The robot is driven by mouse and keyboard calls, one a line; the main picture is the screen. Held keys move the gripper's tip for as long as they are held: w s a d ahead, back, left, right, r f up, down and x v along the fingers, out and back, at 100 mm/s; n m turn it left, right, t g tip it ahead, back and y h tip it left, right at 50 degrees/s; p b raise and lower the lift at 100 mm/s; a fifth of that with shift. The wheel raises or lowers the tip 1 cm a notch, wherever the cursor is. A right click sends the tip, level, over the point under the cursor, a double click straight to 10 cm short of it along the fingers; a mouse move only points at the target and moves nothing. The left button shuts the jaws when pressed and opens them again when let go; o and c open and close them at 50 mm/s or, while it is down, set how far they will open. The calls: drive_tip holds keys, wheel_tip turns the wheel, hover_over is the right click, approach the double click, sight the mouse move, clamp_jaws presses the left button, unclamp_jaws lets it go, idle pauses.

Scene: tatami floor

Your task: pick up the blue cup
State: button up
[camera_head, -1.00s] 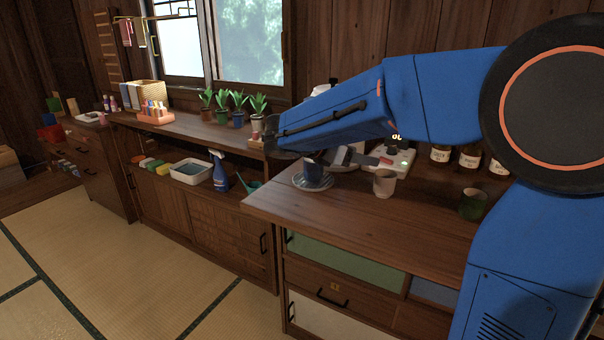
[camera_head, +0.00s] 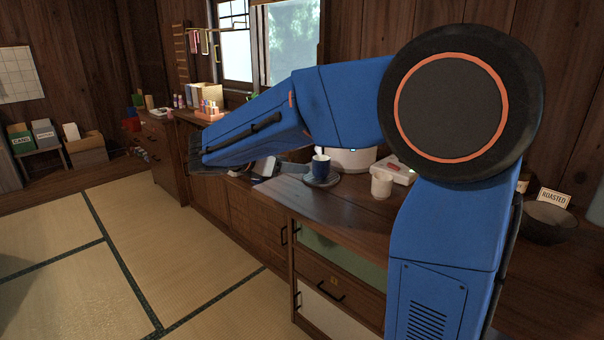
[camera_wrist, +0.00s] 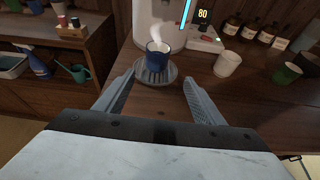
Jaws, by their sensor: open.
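The blue cup (camera_head: 320,166) stands upright on a round grey saucer (camera_head: 322,182) on the wooden counter. In the wrist view the blue cup (camera_wrist: 157,56) has a pale inside, with steam above it, and stands on a ridged round saucer or tray (camera_wrist: 156,77) in front of a white machine. My gripper (camera_wrist: 158,88) is open and empty, its two fingers spread to either side below the cup in the picture, apart from it. In the head view my arm hides much of the gripper, which shows in part left of the cup.
The white machine (camera_wrist: 165,17) is close behind the cup. A white cup (camera_wrist: 227,64) and a green cup (camera_wrist: 285,75) stand to the right. Several brown bottles (camera_wrist: 250,28) line the back. Counter between my fingers and around the saucer's front is bare.

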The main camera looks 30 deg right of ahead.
sight(316, 167)
drive_tip(key=x, duration=1)
drive_tip(key=shift+w+d+f, duration=0.1)
drive_tip(key=shift+w+f, duration=0.1)
drive_tip(key=shift+f, duration=0.05)
drive_tip(key=shift+w+x, duration=0.1)
drive_tip(key=shift+x, duration=1.45)
drive_tip(key=shift+w+x, duration=0.15)
drive_tip(key=shift+x, duration=1.4)
drive_tip(key=shift+r, duration=0.1)
drive_tip(key=c, duration=1.3)
drive_tip(key=shift+r, duration=0.1)
